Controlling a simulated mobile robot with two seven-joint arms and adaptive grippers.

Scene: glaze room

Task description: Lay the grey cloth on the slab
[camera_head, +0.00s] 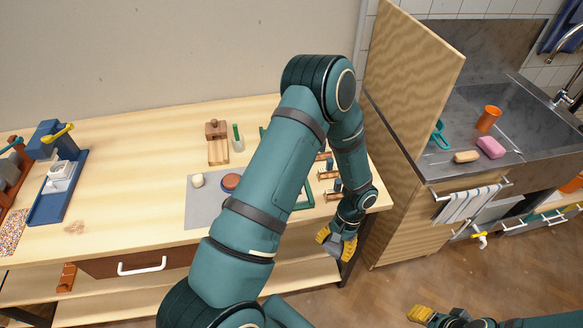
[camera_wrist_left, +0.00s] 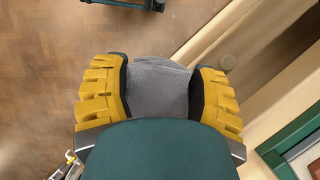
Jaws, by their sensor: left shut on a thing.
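The grey cloth (camera_wrist_left: 158,84) is bunched between the yellow fingers of my left gripper (camera_wrist_left: 160,95) in the left wrist view. In the head view my left gripper (camera_head: 336,244) hangs beyond the table's right front corner, with a bit of grey cloth between its fingers. A flat grey rectangle (camera_head: 201,212), which may be the slab, lies on the table to the left of my arm. My left arm hides its right part. My right gripper (camera_head: 423,314) shows only partly at the bottom, over the floor; its opening is unclear.
A cream ball (camera_head: 198,180) and a reddish disc (camera_head: 231,182) are on the grey rectangle. A green frame (camera_head: 305,198) lies to its right, partly hidden. A tall wooden panel (camera_head: 412,82) stands between table and sink. The table's left middle (camera_head: 125,175) is clear.

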